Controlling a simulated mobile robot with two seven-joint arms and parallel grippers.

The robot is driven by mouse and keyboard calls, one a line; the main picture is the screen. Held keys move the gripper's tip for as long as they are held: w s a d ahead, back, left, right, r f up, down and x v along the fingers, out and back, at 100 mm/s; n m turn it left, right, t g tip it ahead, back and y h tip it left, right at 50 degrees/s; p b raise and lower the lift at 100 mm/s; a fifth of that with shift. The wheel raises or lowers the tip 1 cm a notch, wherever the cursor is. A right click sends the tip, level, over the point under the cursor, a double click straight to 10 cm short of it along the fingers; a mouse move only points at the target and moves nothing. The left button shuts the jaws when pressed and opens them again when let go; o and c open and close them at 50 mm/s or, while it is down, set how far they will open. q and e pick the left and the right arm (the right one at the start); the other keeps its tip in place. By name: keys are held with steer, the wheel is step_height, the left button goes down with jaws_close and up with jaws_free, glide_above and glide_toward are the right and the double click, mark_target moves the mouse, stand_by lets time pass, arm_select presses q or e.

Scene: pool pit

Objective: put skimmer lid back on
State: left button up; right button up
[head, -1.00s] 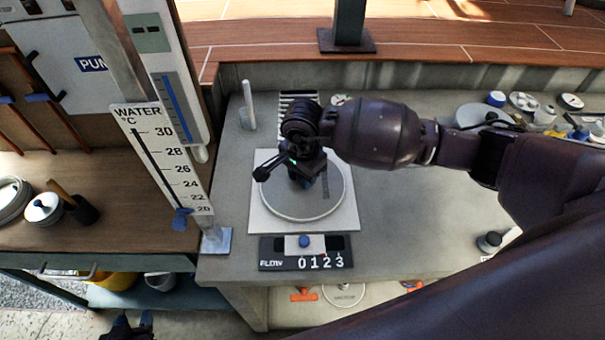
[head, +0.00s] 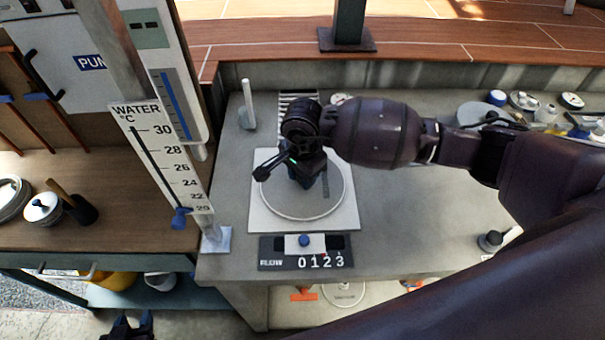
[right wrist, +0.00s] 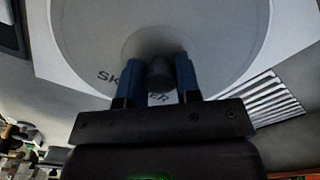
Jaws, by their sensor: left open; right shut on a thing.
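The round grey skimmer lid (head: 334,203) lies on the white square plate (head: 262,222) on the grey counter, apparently level and centred. Whether it is fully seated cannot be told. My right gripper (head: 303,176) is above the lid and hides its middle. In the right wrist view the blue fingers of my right gripper (right wrist: 158,78) are closed around the lid's dark centre knob, and part of the lettering on the lid (right wrist: 110,80) shows. My left gripper (head: 128,326) is at the bottom left edge, open, low over the floor and far from the lid.
A flow gauge with a blue slider (head: 304,241) sits just in front of the plate. A tall water thermometer board (head: 160,160) stands left. A slotted grate (head: 298,101) lies behind the lid. Jars and dishes crowd the back right; the counter right of the plate is mostly free.

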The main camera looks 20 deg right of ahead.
steer(key=shift+f, duration=0.15)
stand_by(0.3)
steer(key=o, duration=1.3)
steer(key=shift+r+p, duration=1.1)
steer(key=shift+r, duration=1.35)
steer(key=shift+r, duration=0.2)
